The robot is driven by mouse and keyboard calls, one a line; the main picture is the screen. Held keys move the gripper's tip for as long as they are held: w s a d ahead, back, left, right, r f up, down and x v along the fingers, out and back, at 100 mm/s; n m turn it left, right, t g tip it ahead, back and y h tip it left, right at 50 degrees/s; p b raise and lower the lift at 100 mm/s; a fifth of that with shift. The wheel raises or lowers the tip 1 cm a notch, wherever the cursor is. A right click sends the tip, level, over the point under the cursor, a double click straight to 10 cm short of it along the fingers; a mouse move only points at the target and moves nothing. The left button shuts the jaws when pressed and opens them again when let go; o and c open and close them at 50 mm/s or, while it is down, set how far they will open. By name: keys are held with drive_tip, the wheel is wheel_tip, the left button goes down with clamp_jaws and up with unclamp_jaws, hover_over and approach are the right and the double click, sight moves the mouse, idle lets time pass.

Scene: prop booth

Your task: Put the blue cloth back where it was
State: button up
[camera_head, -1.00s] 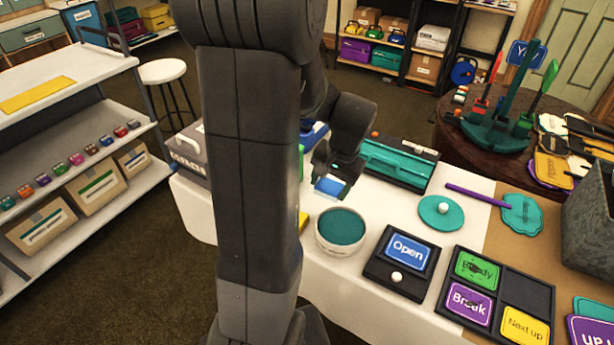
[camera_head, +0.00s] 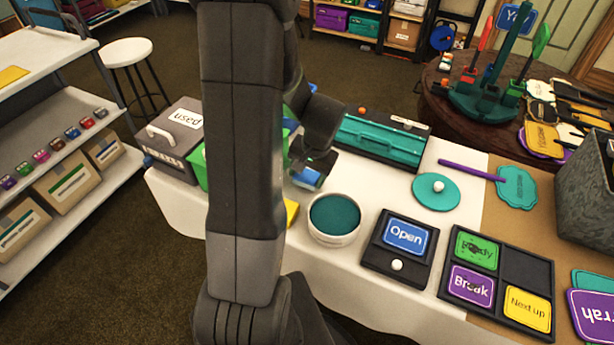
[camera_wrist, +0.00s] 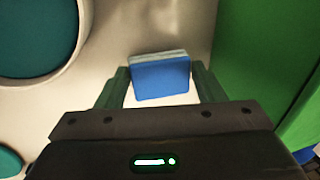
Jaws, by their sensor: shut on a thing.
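A small folded blue cloth (camera_wrist: 161,80) with a pale edge is between the fingers of my gripper (camera_wrist: 160,74) in the wrist view. The gripper is shut on it. In the head view the cloth (camera_head: 307,178) shows under my gripper (camera_head: 308,168), over the white tabletop behind the round bowl. Its gap above the table is hard to judge. In the wrist view, white surface lies behind the cloth and a green container wall is close on the right.
A white bowl (camera_head: 347,238) with a teal inside stands in front of my gripper. A green bin (camera_head: 197,165) and a grey box marked "used" (camera_head: 181,128) stand left, partly behind my arm. A yellow thing (camera_head: 291,212) is partly hidden.

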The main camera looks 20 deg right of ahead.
sight(316, 182)
drive_tip(key=shift+f, duration=0.5)
drive_tip(key=shift+f, duration=0.2)
drive_tip(key=o, duration=1.3)
drive_tip(key=shift+r, duration=0.1)
drive_tip(key=p+v, duration=0.1)
drive_tip(key=v, duration=1.1)
drive_tip(key=shift+r, duration=0.15)
